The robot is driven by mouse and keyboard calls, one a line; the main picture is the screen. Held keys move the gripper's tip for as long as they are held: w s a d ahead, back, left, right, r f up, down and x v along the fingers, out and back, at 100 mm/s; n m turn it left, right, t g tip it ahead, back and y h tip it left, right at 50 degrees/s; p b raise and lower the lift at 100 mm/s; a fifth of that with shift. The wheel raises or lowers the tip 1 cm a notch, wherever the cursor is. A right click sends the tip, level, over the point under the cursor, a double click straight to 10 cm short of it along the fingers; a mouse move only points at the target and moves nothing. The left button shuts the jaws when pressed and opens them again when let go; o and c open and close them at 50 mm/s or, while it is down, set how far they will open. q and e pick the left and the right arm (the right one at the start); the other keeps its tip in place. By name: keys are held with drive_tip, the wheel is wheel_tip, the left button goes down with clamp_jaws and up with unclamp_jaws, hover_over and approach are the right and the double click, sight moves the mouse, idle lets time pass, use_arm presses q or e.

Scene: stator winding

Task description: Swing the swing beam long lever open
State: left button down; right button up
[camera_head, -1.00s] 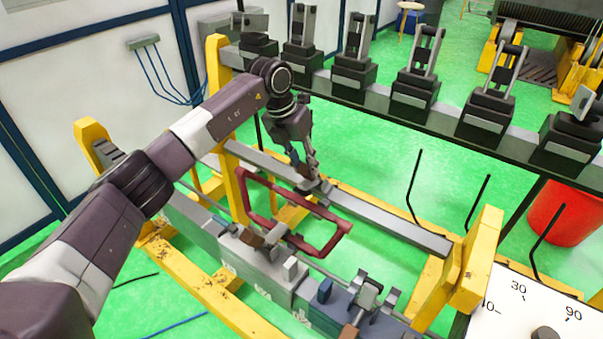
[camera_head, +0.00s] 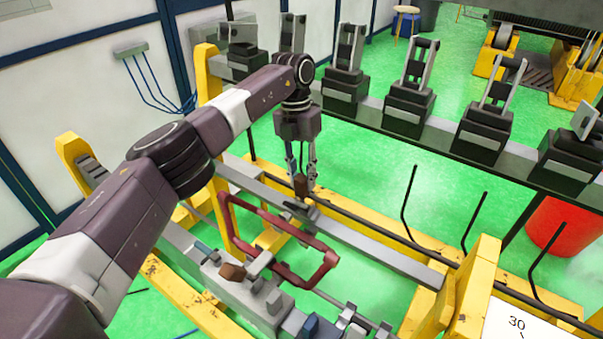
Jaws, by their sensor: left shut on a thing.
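My left gripper (camera_head: 302,182) points down over the grey swing beam, its fingers closed around a small brown block. This block looks like the grip of the swing beam long lever (camera_head: 301,189), a short dark piece standing on the beam. Much of the lever is hidden by the fingers, so its exact angle is hard to tell. The grey beam (camera_head: 375,240) runs from the yellow post at left to the yellow block at lower right. My right gripper is not in view.
A dark red loop frame (camera_head: 325,262) lies just in front of the beam. A nearer rail carries a brown block (camera_head: 232,271) and clamps. Behind, a dark rack (camera_head: 410,115) holds several black units. A red bin (camera_head: 560,225) stands at right. Thin black rods rise between.

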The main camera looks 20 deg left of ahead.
use_arm(q)
drive_tip(key=shift+w+d+f, duration=0.2)
drive_tip(key=shift+d, duration=0.15)
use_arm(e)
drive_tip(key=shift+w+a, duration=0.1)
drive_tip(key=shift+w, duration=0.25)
use_arm(q)
drive_tip(key=c, duration=1.9)
unclamp_jaws()
drive_tip(key=shift+o, duration=1.4)
drive_tip(key=shift+w+d, duration=0.1)
drive_tip(key=shift+w, duration=0.05)
wheel_tip(320, 180, up, 10)
drive_tip(key=shift+w, duration=0.15)
drive_tip(key=shift+f+g, duration=0.1)
drive_tip(key=shift+g, duration=0.2)
